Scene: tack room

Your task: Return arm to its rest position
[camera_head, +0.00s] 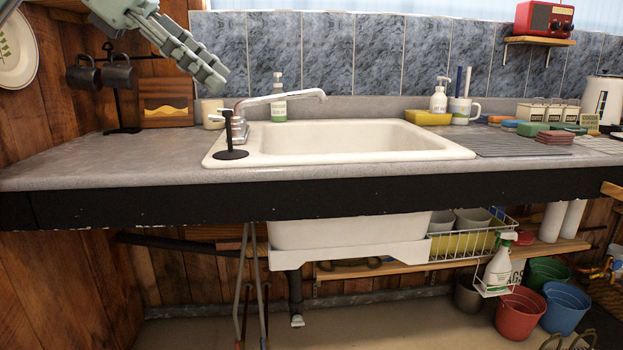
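My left gripper (207,75) reaches in from the top left, grey-green with ribbed fingers slanting down to the right. It hangs in the air in front of the blue tiled wall, apart from the sink and the counter. I see no object held at its tips. The fingers overlap from this side, so I cannot tell whether they are open or shut. My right gripper is not in view.
Under the gripper are a counter (85,165), a cream sink (440,151) and a faucet (270,99). A mug rack (119,105) and a cream cup (212,113) stand left. A soap bottle (279,105) stands behind the faucet. The counter's front left is clear.

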